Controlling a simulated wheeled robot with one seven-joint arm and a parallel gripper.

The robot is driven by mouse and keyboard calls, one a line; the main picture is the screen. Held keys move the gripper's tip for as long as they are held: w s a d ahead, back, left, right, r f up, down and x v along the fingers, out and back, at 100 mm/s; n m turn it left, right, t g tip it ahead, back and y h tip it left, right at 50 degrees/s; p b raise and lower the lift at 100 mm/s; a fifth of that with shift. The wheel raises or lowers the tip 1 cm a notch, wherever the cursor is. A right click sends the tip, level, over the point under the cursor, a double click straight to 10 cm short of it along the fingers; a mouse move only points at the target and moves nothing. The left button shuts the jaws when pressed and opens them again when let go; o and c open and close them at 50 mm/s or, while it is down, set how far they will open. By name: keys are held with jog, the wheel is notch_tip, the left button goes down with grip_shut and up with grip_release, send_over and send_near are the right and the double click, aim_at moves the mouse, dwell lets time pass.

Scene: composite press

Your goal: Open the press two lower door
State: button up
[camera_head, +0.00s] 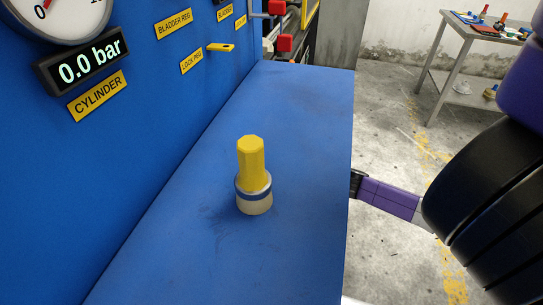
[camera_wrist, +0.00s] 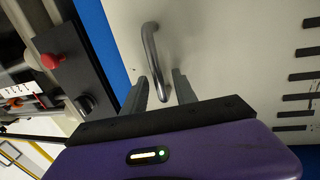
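In the wrist view a pale door panel (camera_wrist: 220,45) carries a curved metal bar handle (camera_wrist: 150,45). My gripper (camera_wrist: 160,76) is open, with one finger on each side of the handle's near end. Small gaps seem to show between the fingers and the bar.
A yellow knob (camera_head: 251,165) on a pale collar stands on the press top. A blue wall with a gauge and a 0.0 bar display (camera_head: 90,61) rises at the left. A black panel with a red button (camera_wrist: 52,61) is left of the door. A metal table (camera_head: 462,88) stands far back.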

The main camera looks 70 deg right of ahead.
jog(key=shift+w, duration=0.25)
grip_shut()
dwell(1.4)
